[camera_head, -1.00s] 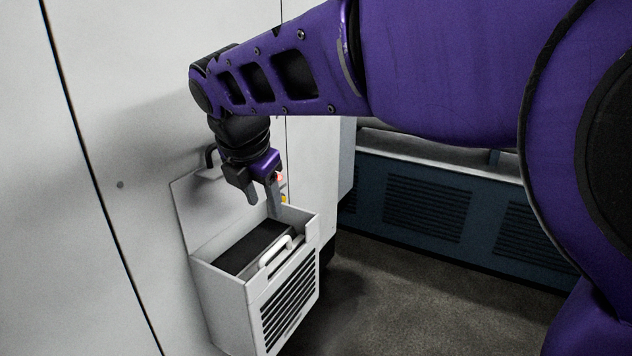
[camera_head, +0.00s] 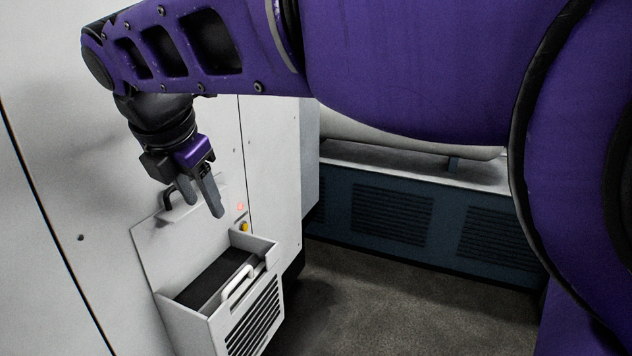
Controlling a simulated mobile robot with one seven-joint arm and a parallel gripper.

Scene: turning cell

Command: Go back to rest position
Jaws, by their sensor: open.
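My gripper (camera_head: 203,204) points down with its two grey fingers apart and nothing between them. It hangs in front of the pale cabinet wall, above a white open-topped box (camera_head: 254,312) fixed to that wall. The box has a slotted front and a white handle (camera_head: 239,284), with a dark block (camera_head: 212,283) inside. The fingers show clear of the box. My purple arm reaches in from the right across the top of the view.
A dark handle (camera_head: 169,196) on the cabinet (camera_head: 60,150) is close behind my gripper. A red light (camera_head: 240,206) and a yellow button (camera_head: 244,227) are just right of it. A blue vented unit (camera_head: 392,215) stands at the right. The grey floor (camera_head: 400,300) between is clear.

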